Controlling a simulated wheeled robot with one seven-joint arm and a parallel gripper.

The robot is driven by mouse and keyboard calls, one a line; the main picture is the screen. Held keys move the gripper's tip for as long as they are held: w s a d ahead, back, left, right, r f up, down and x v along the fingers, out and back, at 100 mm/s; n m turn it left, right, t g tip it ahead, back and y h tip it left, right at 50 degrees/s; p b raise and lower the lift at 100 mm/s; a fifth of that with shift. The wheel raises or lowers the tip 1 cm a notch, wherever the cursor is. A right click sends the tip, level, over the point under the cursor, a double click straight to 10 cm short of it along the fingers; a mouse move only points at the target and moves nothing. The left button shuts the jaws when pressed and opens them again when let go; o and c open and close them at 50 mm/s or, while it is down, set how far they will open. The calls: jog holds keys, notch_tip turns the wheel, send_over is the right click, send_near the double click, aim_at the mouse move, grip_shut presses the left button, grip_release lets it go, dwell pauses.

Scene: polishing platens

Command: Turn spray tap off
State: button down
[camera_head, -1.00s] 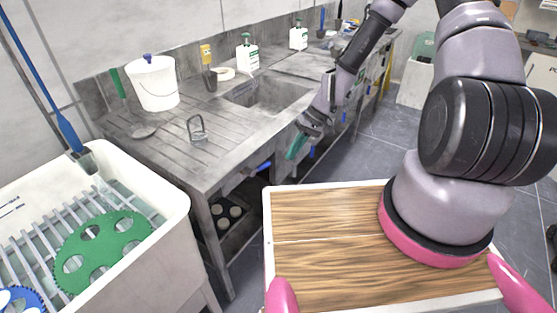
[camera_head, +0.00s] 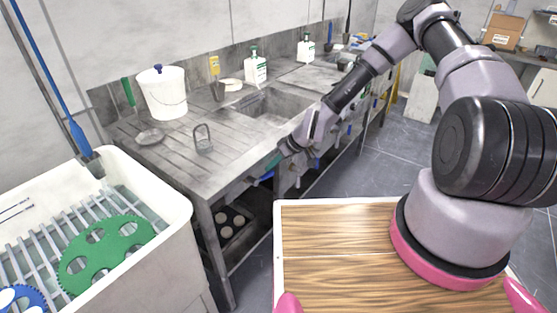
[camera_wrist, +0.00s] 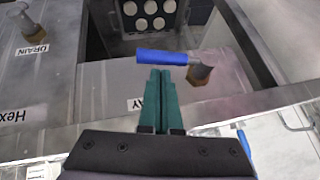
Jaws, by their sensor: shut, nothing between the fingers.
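The spray tap has a blue lever handle (camera_wrist: 163,57) and a brass-and-grey body (camera_wrist: 200,70) in the wrist view. The lever lies crosswise, reaching left from the body. A partly covered label (camera_wrist: 151,103) ending in "AY" is beside it. My gripper (camera_wrist: 161,74) has green fingers pressed together with nothing between them. Its fingertips are right at the near side of the blue lever; I cannot tell whether they touch it. In the head view my wrist is at the front edge of the sink bench (camera_head: 228,175), and the fingertips are not clear.
A second tap (camera_wrist: 28,20) with a "DRAIN" label (camera_wrist: 32,50) is at the wrist view's upper left. Round pale pieces (camera_wrist: 150,8) lie on a shelf below. A white tub (camera_head: 165,232) with a green disc (camera_head: 105,240) stands left. A wooden-topped surface (camera_head: 335,240) is in front.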

aim_at(271, 175)
jog(key=shift+a+f, duration=0.25)
jog(key=shift+f, duration=0.05)
jog(key=shift+w+f+g+y, duration=0.15)
jog(key=shift+f+g+y, duration=0.25)
dwell(0.4)
notch_tip(271, 175, down, 4)
jog(key=m+g+y, duration=0.2)
jog(key=g+y, duration=0.1)
jog(key=shift+d+r, duration=0.1)
jog(key=shift+r, duration=0.1)
jog(key=shift+s+a+f, duration=0.35)
jog(key=shift+s+f, duration=0.1)
jog(key=shift+f, duration=0.3)
jog(key=shift+s+a+f, duration=0.35)
jog(key=shift+s+f, duration=0.1)
jog(key=shift+f, duration=0.35)
jog(key=shift+s+a+f, duration=0.35)
jog(key=shift+s+f, duration=0.1)
jog(key=shift+f, duration=0.3)
